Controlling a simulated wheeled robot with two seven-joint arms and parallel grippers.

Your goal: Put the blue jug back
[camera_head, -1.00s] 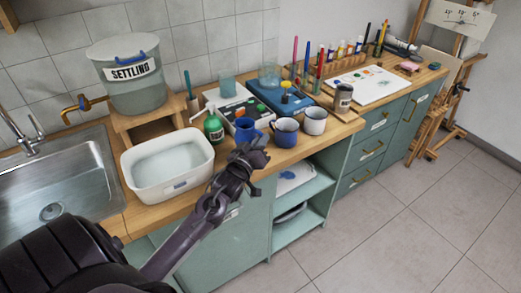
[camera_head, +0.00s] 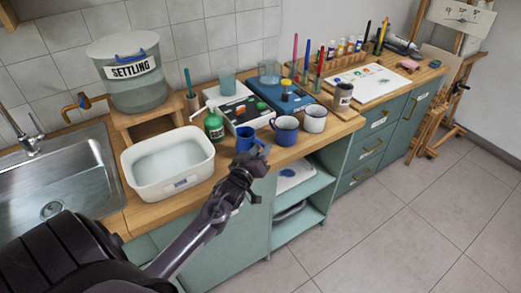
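The blue jug (camera_head: 246,138) is near the front edge of the wooden counter, between the green bottle and the dark blue mug. My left gripper (camera_head: 254,160) is right at the jug's near side and overlaps its lower part in the picture. Its fingers are dark and small here, so I cannot tell whether they are closed on the jug. The jug's base is hidden behind the gripper. My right gripper is not in view.
A white basin (camera_head: 168,163) stands left of the jug, beside the sink (camera_head: 62,180). A green bottle (camera_head: 214,127), a dark blue mug (camera_head: 285,130) and a white mug (camera_head: 315,119) stand close by. A blue scale (camera_head: 284,98) is behind. Open shelves (camera_head: 300,210) are below.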

